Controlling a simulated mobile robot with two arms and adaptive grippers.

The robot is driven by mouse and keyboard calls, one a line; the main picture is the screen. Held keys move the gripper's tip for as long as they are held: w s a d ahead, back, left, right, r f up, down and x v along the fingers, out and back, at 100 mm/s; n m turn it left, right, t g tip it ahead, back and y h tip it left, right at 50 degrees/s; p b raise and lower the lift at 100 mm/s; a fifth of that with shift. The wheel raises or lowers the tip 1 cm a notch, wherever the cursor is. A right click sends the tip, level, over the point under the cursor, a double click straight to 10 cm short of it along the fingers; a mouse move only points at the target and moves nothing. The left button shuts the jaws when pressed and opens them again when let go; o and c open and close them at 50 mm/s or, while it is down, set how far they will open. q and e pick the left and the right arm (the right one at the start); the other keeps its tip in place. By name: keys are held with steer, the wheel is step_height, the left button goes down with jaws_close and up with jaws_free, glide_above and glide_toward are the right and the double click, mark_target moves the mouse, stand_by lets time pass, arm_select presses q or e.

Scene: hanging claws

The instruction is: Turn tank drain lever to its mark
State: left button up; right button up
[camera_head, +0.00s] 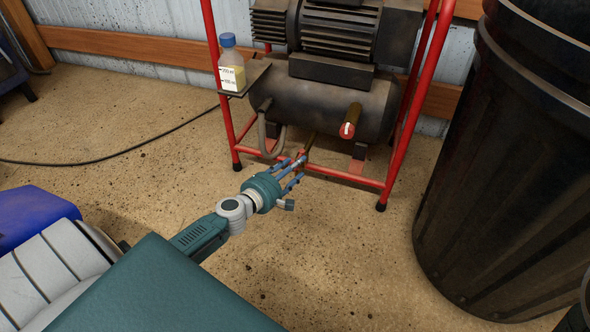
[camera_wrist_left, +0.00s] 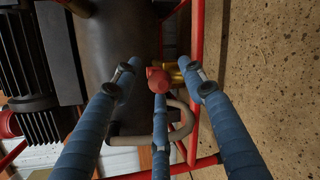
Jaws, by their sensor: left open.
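The tank (camera_head: 315,108) is a dark horizontal cylinder in a red frame, under a motor. Below its front edge is a brass fitting (camera_head: 309,142), mostly behind my fingers in the head view. In the left wrist view a red knob (camera_wrist_left: 158,80) sits on the brass fitting (camera_wrist_left: 176,73), beyond and between my fingers; this looks like the drain lever. I cannot make out its mark. My left gripper (camera_head: 297,168) is open in front of the tank's underside, its blue fingers spread and pointing at the fitting. Contact cannot be told. My right gripper is not in view.
A brass cylinder with a red end (camera_head: 350,121) sticks out of the tank's front. A grey bent pipe (camera_head: 272,138) hangs left of the fitting. Red frame bars (camera_head: 340,176) run low. A bottle (camera_head: 231,66) stands on a side shelf. A large dark bin (camera_head: 505,165) stands right.

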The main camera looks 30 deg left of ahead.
arm_select(q)
steer(key=shift+w, duration=0.4)
jaws_close()
steer(key=shift+d, duration=0.1)
